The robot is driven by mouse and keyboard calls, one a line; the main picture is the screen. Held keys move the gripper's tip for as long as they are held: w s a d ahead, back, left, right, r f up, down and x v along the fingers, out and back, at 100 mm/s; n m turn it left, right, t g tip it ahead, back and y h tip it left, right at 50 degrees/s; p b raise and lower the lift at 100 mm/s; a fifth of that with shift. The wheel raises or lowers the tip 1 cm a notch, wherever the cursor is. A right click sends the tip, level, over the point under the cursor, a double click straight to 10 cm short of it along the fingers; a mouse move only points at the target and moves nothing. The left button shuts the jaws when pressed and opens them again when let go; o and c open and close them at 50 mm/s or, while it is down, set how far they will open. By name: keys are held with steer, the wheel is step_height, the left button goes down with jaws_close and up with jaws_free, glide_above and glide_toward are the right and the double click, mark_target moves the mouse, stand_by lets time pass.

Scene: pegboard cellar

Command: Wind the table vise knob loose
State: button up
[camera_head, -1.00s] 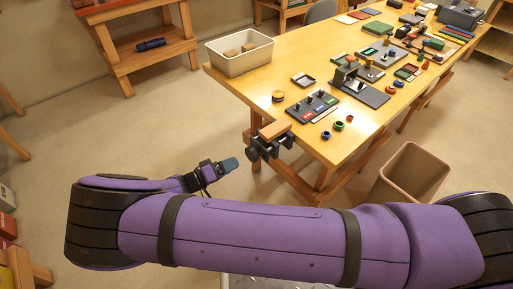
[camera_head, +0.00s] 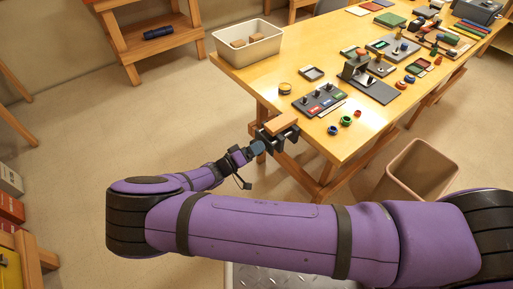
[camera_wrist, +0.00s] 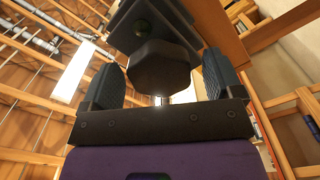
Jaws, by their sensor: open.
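The table vise (camera_head: 283,131) is dark, with a wooden block on top, and is fixed at the near corner of the table. My gripper (camera_head: 257,148) is beside it on its left, at its lower side. In the wrist view the dark faceted knob (camera_wrist: 158,66) sits between the two open fingers of my gripper (camera_wrist: 162,80). The dark vise body (camera_wrist: 140,25) is behind the knob. I cannot tell whether either finger touches the knob.
The wooden table (camera_head: 300,72) holds a cream bin (camera_head: 247,43), a dark panel with several knobs (camera_head: 320,99) and small coloured rings. A tan waste bin (camera_head: 420,168) stands on the floor at right. The floor left of the vise is clear.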

steer(key=shift+w+d, duration=0.35)
steer(key=shift+d, duration=0.2)
steer(key=c, duration=0.9)
